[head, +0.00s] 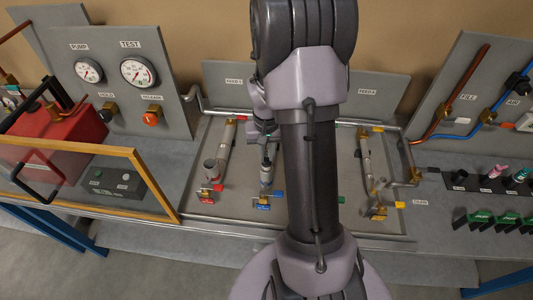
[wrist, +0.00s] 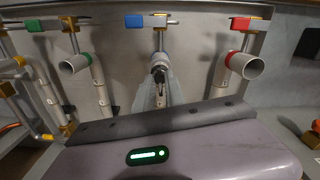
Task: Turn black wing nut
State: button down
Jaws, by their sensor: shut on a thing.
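My gripper (wrist: 158,84) reaches forward in the middle of the wrist view, its jaws shut around a small dark piece at the end of the middle pipe. That piece seems to be the black wing nut (wrist: 159,74); its wings are mostly hidden by the jaws. The middle pipe's pale end (wrist: 160,60) shows just beyond it, below a blue tag (wrist: 134,22). In the head view my gripper (head: 266,180) is at the middle pipe, above another blue tag (head: 263,207), and the nut cannot be made out.
Pipes with a green tag (wrist: 87,57) and a red tag (wrist: 241,23) stand either side of the middle one. In the head view, a gauge panel (head: 125,75) and an orange-framed clear screen (head: 85,165) are at left. A row of dark holders (head: 490,183) is at right.

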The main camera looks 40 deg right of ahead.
jog(key=c, duration=1.4)
grip_release()
jog(key=shift+o, duration=0.2)
notch_tip(320, 180, up, 17)
jog(key=p, duration=0.2)
jog(key=shift+r+p, duration=0.2)
jog(key=shift+p, duration=0.15)
jog(key=shift+c, duration=0.5)
